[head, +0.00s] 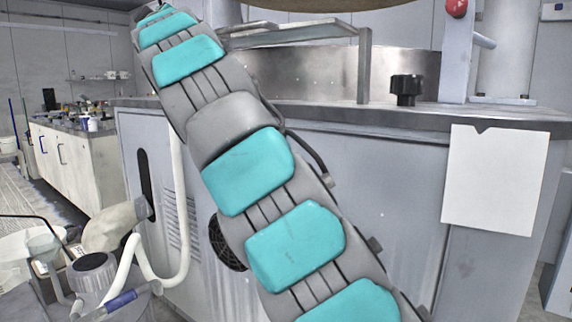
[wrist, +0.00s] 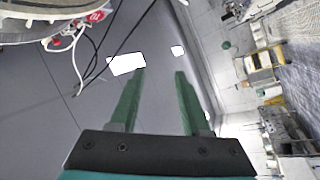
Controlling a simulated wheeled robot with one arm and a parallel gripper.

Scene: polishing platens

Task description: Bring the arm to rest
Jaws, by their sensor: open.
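My gripper (wrist: 158,72) shows in the wrist view with its two green fingers apart and nothing between them. It is open, and only a grey surface, cables and two bright white patches show beyond the fingertips. In the head view my arm, grey with teal pads, stretches from the bottom right up to the top left. The gripper itself cannot be made out in the head view.
A large grey machine cabinet (head: 400,190) stands close behind my arm. Its metal top carries a black knob (head: 406,88) and a post with a red ball (head: 457,8). A white sheet (head: 495,178) hangs on its front. A hose (head: 183,215) and a bench (head: 75,160) are at left.

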